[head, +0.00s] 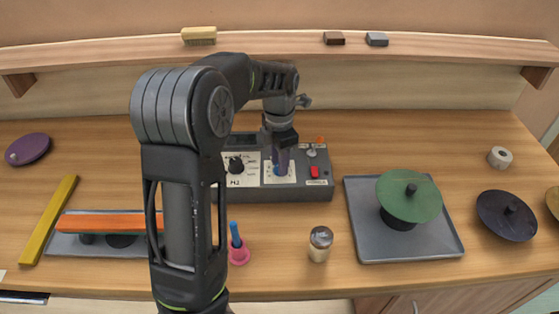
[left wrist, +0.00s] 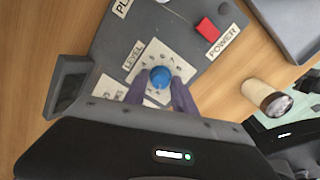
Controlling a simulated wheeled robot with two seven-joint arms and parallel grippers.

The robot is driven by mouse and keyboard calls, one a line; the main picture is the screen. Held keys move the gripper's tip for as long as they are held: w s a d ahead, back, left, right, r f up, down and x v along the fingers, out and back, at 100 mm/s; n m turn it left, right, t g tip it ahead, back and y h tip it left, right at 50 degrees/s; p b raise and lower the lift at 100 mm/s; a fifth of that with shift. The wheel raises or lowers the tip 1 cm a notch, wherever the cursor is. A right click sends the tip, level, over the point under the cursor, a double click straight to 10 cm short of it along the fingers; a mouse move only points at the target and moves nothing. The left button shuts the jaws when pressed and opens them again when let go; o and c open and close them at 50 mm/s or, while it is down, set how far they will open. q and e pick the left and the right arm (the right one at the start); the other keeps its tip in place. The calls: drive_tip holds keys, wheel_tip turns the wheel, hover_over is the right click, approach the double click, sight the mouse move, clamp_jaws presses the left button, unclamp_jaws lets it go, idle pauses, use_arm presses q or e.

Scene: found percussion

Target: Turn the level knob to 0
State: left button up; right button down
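The level knob (left wrist: 160,77) is a round blue knob on a white dial plate marked LEVEL (left wrist: 134,54), set in a grey control box (head: 318,178). My left gripper (head: 280,158) is at the box from above and hides most of the knob in the head view. In the left wrist view its two purple fingers (left wrist: 160,88) stand apart, one on each side of the knob, with what looks like a narrow gap. The dial's small marks are too blurred to read for the setting. My right gripper is not in view.
A red power switch (left wrist: 207,29) sits beside the dial, and a black knob (head: 235,165) is further left on the box. A shaker jar (head: 320,244) and a pink-based blue item (head: 237,246) stand in front. A grey tray (head: 440,247) holds a green lid (head: 409,199).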

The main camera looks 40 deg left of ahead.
use_arm(q)
drive_tip(key=shift+o, duration=1.3)
drive_tip(key=shift+r+b, duration=0.5)
drive_tip(key=shift+r, duration=3.4)
